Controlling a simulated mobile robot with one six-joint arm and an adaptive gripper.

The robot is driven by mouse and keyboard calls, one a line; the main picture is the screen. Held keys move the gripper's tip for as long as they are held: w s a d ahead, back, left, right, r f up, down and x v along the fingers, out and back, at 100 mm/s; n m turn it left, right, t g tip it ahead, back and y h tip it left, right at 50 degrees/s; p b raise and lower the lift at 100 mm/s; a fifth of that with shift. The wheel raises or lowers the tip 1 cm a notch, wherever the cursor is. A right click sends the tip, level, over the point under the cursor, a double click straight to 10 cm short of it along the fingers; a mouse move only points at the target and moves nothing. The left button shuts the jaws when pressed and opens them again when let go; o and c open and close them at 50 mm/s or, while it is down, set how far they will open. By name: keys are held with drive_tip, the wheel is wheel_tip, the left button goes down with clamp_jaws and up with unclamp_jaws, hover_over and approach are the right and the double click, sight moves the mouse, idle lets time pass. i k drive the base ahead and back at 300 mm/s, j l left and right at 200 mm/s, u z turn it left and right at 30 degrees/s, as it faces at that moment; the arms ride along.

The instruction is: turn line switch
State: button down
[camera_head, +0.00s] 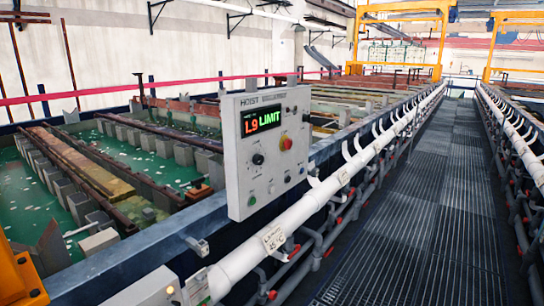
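A light grey control box (266,148) marked HOIST stands at the edge of the tank line, left of the walkway. Its lit display (262,122) reads "L9" in red and "LIMIT" in green. Smaller controls sit lower on the panel. Their labels are too small to read, so I cannot tell which one is the line switch or how it is set. My gripper is not in view.
A white pipe (290,222) with hooks runs along the tank edge past the box. Tanks of green liquid (30,205) lie to the left. The grated walkway (415,215) on the right is clear. Yellow gantries (440,40) stand far back.

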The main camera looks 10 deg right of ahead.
sight(305, 118)
drive_tip(key=i+l, duration=0.35)
drive_tip(key=i+l+u, duration=0.1)
drive_tip(key=i+l, duration=0.2)
drive_tip(key=l, duration=0.15)
